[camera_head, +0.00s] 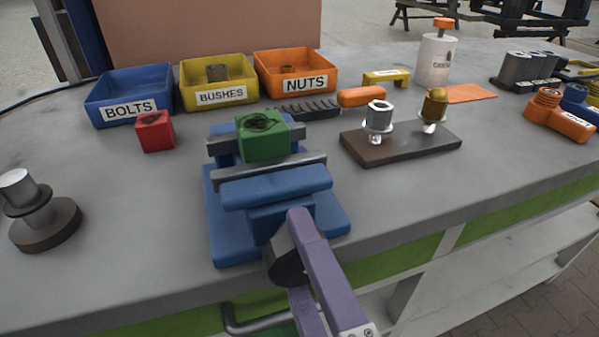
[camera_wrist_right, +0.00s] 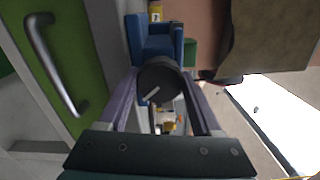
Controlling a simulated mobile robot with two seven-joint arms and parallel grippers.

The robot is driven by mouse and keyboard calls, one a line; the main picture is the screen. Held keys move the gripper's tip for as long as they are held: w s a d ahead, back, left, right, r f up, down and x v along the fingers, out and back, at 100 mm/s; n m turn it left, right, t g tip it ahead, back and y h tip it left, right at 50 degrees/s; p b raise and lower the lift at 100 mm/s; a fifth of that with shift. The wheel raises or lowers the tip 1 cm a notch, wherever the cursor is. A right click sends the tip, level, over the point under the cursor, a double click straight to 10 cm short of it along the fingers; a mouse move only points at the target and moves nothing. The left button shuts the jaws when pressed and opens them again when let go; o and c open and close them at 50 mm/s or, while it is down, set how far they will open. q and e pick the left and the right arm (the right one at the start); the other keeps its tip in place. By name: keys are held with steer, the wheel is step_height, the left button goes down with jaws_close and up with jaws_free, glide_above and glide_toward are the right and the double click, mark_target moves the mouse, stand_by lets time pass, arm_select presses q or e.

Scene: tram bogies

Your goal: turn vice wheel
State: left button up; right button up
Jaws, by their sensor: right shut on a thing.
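The blue vice (camera_head: 276,192) stands at the front edge of the grey bench, with a green block (camera_head: 263,140) between its jaws. Its dark round wheel (camera_head: 284,266) faces the front and shows in the wrist view as a dark disc (camera_wrist_right: 160,82) with a pale mark. My right gripper (camera_head: 289,255) has its purple fingers on either side of the wheel. In the wrist view the right gripper (camera_wrist_right: 160,78) is shut on the wheel, one finger at each side. Part of the wheel is hidden by a finger. My left gripper is out of view.
A metal handle (camera_head: 265,322) sticks out below the bench edge near my right gripper; it shows large in the wrist view (camera_wrist_right: 52,62). A red block (camera_head: 155,131), three labelled bins and a dark plate (camera_head: 415,151) with fittings stand around the vice.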

steer(key=m+b, duration=0.2)
steer(key=m, duration=0.4)
steer(key=shift+f, duration=0.1)
steer(key=m+b, duration=0.1)
steer(key=m, duration=0.2)
steer(key=shift+m+b, duration=0.3)
steer(key=shift+m, duration=0.4)
steer(key=o, duration=1.4)
steer(key=shift+s, duration=0.1)
